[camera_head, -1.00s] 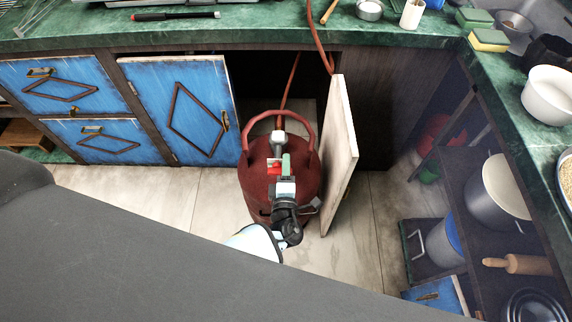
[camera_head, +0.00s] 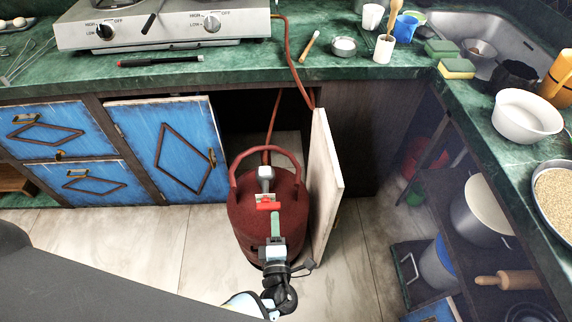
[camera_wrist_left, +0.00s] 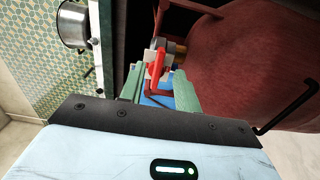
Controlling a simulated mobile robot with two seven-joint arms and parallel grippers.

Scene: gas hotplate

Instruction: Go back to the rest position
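The red gas cylinder (camera_head: 243,221) stands on the floor in the open cabinet bay. Its red valve handle (camera_head: 268,205) sits on top, below a grey regulator (camera_head: 265,176); the red handle also shows in the left wrist view (camera_wrist_left: 157,63). My left gripper (camera_head: 275,222) is just on the near side of the valve, above the cylinder. In the left wrist view its green fingers (camera_wrist_left: 160,85) stand apart with a gap between them, and the red handle appears beyond the gap. Nothing is seen held. My right gripper is not in view.
The open cabinet door (camera_head: 326,185) stands close to the right of the cylinder. A hose (camera_head: 298,70) runs from the hotplate (camera_head: 165,28) downwards. Shelves with pots (camera_head: 475,218) stand at the right. Bare floor (camera_head: 140,240) lies left of the cylinder.

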